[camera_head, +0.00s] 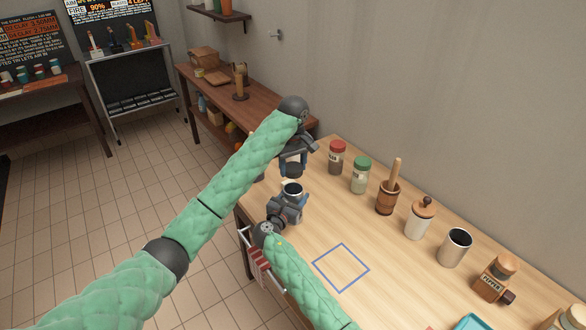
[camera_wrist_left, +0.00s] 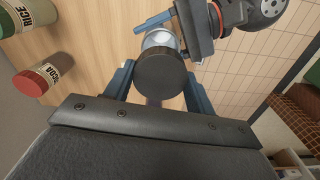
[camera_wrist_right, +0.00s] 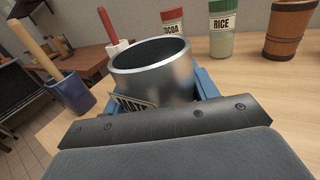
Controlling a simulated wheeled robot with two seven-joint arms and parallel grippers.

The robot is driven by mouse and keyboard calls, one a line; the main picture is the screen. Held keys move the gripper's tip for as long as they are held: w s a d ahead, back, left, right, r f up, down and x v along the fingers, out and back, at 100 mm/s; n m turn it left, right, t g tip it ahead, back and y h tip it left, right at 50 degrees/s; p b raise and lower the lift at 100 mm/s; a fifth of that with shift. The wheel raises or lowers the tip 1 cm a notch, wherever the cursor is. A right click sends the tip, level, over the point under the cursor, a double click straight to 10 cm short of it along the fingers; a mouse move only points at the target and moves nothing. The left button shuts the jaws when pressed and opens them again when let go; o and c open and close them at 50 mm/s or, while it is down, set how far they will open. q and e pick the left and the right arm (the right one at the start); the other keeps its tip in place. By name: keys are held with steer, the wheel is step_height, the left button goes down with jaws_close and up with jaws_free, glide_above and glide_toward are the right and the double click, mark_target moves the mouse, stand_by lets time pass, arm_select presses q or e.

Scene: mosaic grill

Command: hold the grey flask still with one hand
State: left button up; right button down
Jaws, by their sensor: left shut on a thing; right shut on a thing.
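The grey flask (camera_head: 293,189) is a metal cylinder with an open top. It stands out clearly in the right wrist view (camera_wrist_right: 155,72), with a partly hidden label on its side. My right gripper (camera_head: 285,207) is shut around the flask, one blue finger on each side. My left gripper (camera_head: 293,157) is above it, shut on a dark round cap (camera_wrist_left: 160,72). The cap is apart from the flask in the head view. The flask's mouth (camera_wrist_left: 160,40) shows partly past the cap in the left wrist view. The flask's base is hidden by my right gripper.
A cocoa jar (camera_head: 337,158), a rice jar (camera_head: 360,176), a wooden mortar (camera_head: 386,203), a lidded canister (camera_head: 419,222), a steel cup (camera_head: 455,248) and a pepper box (camera_head: 494,281) line the wall side. A blue square outline (camera_head: 341,267) marks clear tabletop.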

steer(key=shift+c, duration=1.8)
jaws_free()
